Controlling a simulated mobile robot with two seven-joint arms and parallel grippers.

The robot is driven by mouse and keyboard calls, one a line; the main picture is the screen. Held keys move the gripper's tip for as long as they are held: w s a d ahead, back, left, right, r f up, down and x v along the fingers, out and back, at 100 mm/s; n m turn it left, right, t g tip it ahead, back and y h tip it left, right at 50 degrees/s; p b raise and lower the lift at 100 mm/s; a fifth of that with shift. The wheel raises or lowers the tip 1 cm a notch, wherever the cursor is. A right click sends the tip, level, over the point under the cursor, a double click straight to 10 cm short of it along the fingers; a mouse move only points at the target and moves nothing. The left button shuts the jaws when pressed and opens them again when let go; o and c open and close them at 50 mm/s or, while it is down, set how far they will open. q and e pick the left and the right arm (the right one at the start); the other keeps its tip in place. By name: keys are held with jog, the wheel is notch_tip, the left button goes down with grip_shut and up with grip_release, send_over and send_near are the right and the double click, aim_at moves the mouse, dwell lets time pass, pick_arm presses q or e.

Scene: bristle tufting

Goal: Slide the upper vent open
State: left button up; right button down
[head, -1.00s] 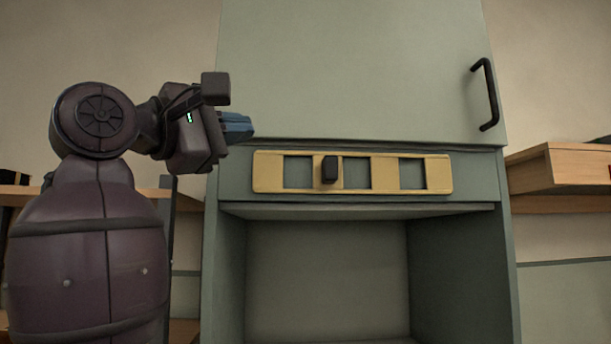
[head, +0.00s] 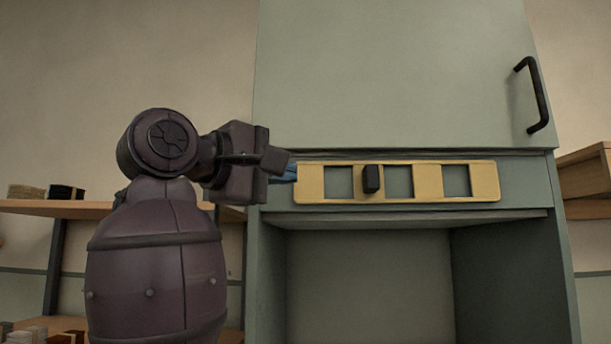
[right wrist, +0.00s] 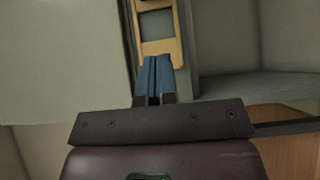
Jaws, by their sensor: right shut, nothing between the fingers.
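The upper vent (head: 429,182) is a long yellow panel with several grey-green windows, set in a strip below the cabinet's upper door. Its black knob (head: 371,179) sticks out between the left and middle windows. My right gripper (head: 290,173) is at the vent's left end, level with it and left of the knob. Its blue fingers are shut with nothing between them. In the right wrist view the shut fingers (right wrist: 155,78) point at the end of the yellow panel (right wrist: 158,45). I cannot tell whether they touch it. The knob is apart from them. My left gripper is not in view.
The upper door (head: 390,75) has a black bar handle (head: 537,95) at its right. Below the vent is a ledge (head: 420,218) over an open recess (head: 370,280). Wooden shelves (head: 60,208) stand at the left, and a wooden box (head: 588,172) at the right.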

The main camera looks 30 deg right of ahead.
send_near(364, 184)
jog(key=w+d, duration=0.3)
jog(key=shift+w, duration=0.3)
jog(key=s+d, duration=0.1)
jog(key=d, duration=0.1)
jog(key=shift+s+d+p, duration=0.3)
jog(key=shift+s+p, duration=0.05)
jog(key=shift+p, duration=0.05)
jog(key=shift+s+d, duration=0.15)
jog(key=shift+d, duration=0.15)
